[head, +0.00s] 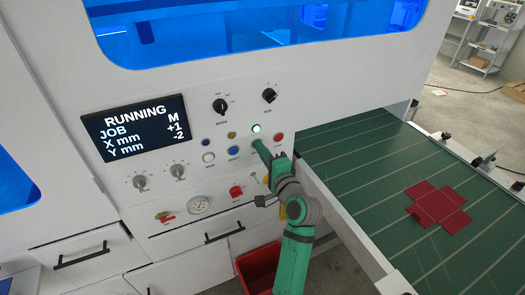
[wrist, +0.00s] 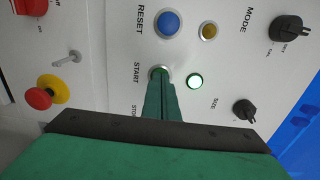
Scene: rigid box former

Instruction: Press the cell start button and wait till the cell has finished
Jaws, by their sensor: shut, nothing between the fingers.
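The cell start button (wrist: 160,71) is a green-ringed button beside the START label in the wrist view. My gripper (wrist: 161,84) is shut and empty, its fingertips over the button and apparently touching it; they hide most of its face. In the head view my gripper (head: 257,143) reaches the panel from below right and covers the button there. A round lamp (wrist: 195,82) beside the button glows pale green; it also shows in the head view (head: 256,128). The display (head: 136,130) reads RUNNING, JOB M, X mm +1, Y mm -2.
A blue RESET button (wrist: 168,24), a red button (head: 279,137), a red-and-yellow emergency knob (wrist: 40,97) and black selector knobs (head: 220,105) surround the spot. A flat red cross-shaped blank (head: 437,206) lies on the green conveyor (head: 355,157) at right. A red bin (head: 258,268) stands below.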

